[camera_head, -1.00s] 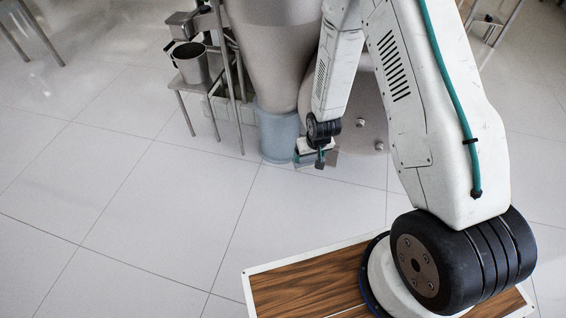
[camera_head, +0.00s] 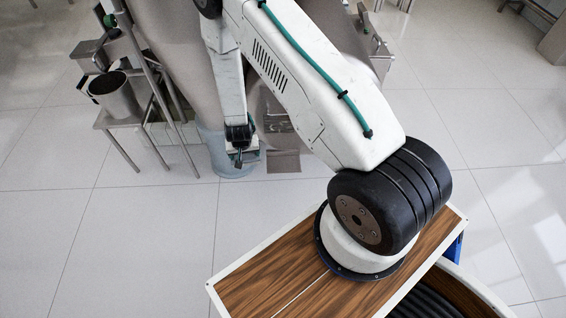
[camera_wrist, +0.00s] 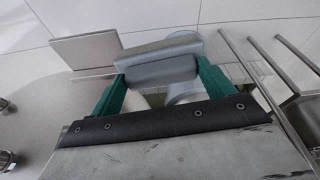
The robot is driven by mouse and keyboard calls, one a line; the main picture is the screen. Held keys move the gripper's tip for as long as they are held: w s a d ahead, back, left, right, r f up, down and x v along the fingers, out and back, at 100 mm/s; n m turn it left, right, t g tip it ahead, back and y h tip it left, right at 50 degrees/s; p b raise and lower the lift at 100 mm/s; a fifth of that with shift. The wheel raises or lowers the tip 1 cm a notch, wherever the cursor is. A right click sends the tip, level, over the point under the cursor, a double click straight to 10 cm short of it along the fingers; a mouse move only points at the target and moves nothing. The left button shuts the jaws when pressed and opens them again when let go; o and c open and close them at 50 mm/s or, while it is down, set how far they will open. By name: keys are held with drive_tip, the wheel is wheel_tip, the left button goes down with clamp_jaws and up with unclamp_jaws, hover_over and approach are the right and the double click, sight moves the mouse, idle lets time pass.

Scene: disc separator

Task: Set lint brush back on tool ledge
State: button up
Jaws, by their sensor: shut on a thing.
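My gripper (camera_head: 239,161) is low in front of the separator's pale blue lower part in the head view. In the wrist view, the green fingers of my gripper (camera_wrist: 158,84) are closed on a grey block-shaped piece, which I take to be the lint brush (camera_wrist: 160,66). The fingers hold it at both ends, and its lower side is partly hidden. A flat beige-grey plate, likely the tool ledge (camera_wrist: 85,51), is beyond and left of the brush, apart from it. In the head view this plate (camera_head: 283,161) lies right of my gripper.
The tapered separator body (camera_head: 195,70) rises behind my gripper. In the wrist view, metal rails (camera_wrist: 262,90) run close at right. Open tiled floor lies in front.

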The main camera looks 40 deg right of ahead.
drive_tip(key=shift+w+a+f+m, duration=0.1)
drive_tip(key=shift+w+f+m, duration=0.1)
drive_tip(key=shift+f+m, duration=0.5)
drive_tip(key=shift+f, duration=0.6)
drive_tip(key=shift+s+d+f, duration=0.85)
drive_tip(key=shift+s+d, duration=0.05)
drive_tip(key=shift+d, duration=1.6)
drive_tip(key=shift+s+d+f, duration=0.85)
drive_tip(key=shift+s+d, duration=0.1)
drive_tip(key=shift+d, duration=1.6)
drive_tip(key=shift+s+d+f, duration=0.85)
drive_tip(key=shift+s+d, duration=0.05)
drive_tip(key=shift+d, duration=1.6)
drive_tip(key=shift+f, duration=0.2)
drive_tip(key=o, duration=1.5)
drive_tip(key=shift+r, duration=0.15)
